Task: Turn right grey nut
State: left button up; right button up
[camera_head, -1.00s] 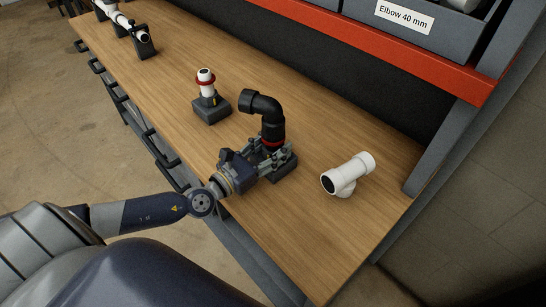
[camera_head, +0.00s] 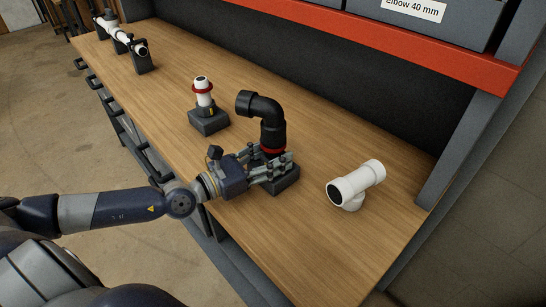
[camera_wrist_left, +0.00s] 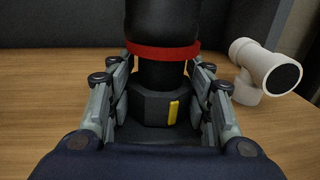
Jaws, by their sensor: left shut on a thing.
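The right grey nut (camera_wrist_left: 152,108) is a dark faceted collar with a yellow mark, low on a black pipe elbow (camera_head: 268,118) with a red ring. The elbow stands upright in a dark base block (camera_head: 285,186). My left gripper (camera_head: 272,168) has its fingers on both sides of the nut, below the red ring, and is shut on it; the head view mostly hides the nut behind the fingers. In the left wrist view the yellow mark faces the camera, slightly right of middle. My right gripper is not in view.
A white tee fitting (camera_head: 358,185) lies right of the base block. A white pipe (camera_head: 203,97) with a red ring stands in another block (camera_head: 208,121) to the left. More white pipe (camera_head: 122,37) is at the far left. A red-edged shelf (camera_head: 400,45) overhangs the bench's back.

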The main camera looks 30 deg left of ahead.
pick_arm(q)
jog(key=shift+r, duration=0.1)
jog(key=o, duration=1.1)
jog(key=shift+s+a+f, duration=0.2)
jog(key=shift+s+a, duration=0.05)
jog(key=shift+s, duration=0.05)
jog(key=shift+v, duration=5.55)
jog(key=shift+d+r, duration=0.1)
